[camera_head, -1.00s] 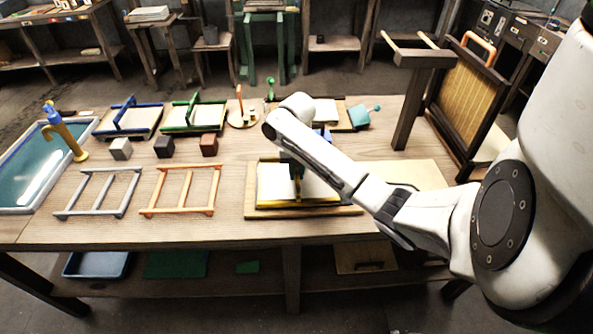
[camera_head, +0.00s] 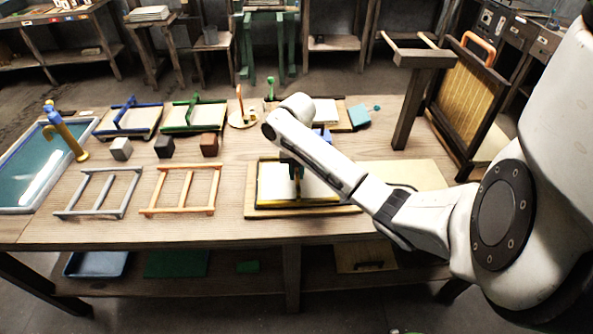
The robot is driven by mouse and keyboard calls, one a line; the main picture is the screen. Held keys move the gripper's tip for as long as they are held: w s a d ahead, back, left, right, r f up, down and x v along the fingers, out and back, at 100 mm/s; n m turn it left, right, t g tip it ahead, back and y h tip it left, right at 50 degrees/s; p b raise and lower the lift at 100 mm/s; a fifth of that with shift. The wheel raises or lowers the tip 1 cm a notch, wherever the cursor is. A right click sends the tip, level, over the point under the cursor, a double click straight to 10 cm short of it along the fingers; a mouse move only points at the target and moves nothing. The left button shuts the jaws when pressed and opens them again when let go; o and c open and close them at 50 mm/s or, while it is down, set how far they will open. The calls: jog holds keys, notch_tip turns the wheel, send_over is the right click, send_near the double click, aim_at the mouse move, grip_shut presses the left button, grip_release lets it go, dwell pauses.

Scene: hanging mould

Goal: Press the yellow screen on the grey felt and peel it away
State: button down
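The yellow screen (camera_head: 325,203) has a pale face with a yellow front edge and a dark rim. It lies on a wooden board (camera_head: 250,211) near the front middle of the table. My gripper (camera_head: 296,176) points down over the middle of the screen, at its upright handle. My arm covers much of the gripper and the screen's right part. I cannot tell whether its fingers are closed on the handle. The grey felt cannot be made out; it may be hidden under the screen.
Grey (camera_head: 100,193) and orange (camera_head: 181,190) frames lie left of the board. A blue-rimmed vat (camera_head: 42,160) is at far left. A dark stand (camera_head: 412,100) and tilted slatted mould (camera_head: 463,105) rise at right.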

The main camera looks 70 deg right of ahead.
jog(key=shift+a+f, duration=0.15)
dwell(0.5)
jog(key=shift+r+p, duration=1.1)
jog(key=shift+r, duration=0.1)
jog(key=shift+r, duration=0.2)
notch_tip(320, 180, up, 7)
jog(key=p, duration=0.6)
jog(key=shift+f, duration=0.1)
